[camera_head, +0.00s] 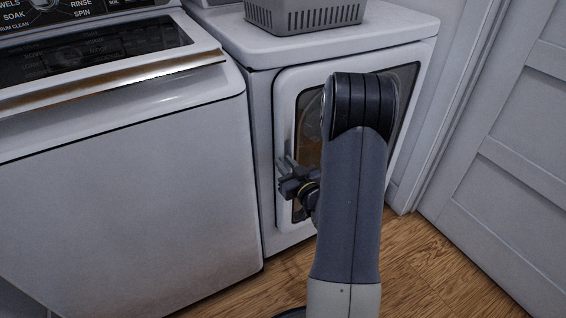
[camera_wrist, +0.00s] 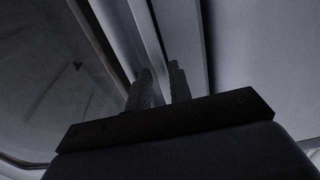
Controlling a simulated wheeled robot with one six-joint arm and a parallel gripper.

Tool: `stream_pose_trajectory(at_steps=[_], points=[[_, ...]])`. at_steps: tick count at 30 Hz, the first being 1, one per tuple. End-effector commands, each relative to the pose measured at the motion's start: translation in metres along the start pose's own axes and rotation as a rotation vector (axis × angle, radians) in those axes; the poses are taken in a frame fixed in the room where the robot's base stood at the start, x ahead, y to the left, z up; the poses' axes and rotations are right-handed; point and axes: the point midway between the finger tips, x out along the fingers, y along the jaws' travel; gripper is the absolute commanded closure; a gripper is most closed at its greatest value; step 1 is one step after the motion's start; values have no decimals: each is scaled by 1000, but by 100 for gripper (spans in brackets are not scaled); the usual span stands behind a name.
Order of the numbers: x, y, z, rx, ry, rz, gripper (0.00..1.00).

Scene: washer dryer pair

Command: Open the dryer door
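The dryer (camera_head: 262,130) is the white machine on the right. Its door (camera_head: 284,105) has a pale frame around a dark window and looks shut. My gripper (camera_head: 284,172) is at the left edge of the door, about mid-height. In the wrist view, the two fingers of my gripper (camera_wrist: 160,88) point at a pale raised strip along the door edge (camera_wrist: 143,40), with a narrow gap between them. The dark door window (camera_wrist: 50,75) is to their left. Whether the fingers touch or clasp the edge is too dark to tell. My arm hides much of the door.
The washer (camera_head: 120,190) stands close on the left. A grey basket (camera_head: 305,17) sits on top of the dryer. A white panelled door (camera_head: 510,150) stands to the right. Bare wood floor (camera_head: 420,265) lies in front of the dryer and to its right.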

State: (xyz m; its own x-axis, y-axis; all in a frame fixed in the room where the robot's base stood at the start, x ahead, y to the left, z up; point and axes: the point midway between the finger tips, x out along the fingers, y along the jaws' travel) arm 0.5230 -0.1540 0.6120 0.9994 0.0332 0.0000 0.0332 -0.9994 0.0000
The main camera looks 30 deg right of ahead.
Motion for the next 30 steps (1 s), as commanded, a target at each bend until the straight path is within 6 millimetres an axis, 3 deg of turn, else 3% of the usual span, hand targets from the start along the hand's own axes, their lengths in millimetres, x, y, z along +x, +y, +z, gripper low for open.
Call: stream_pose_trajectory(at_steps=[5, 14, 21, 30], points=[[14, -1, 0, -1, 0, -1, 80], [16, 0, 0, 0, 0, 0, 80], [16, 0, 0, 0, 0, 0, 100], [15, 0, 0, 0, 0, -1, 100]])
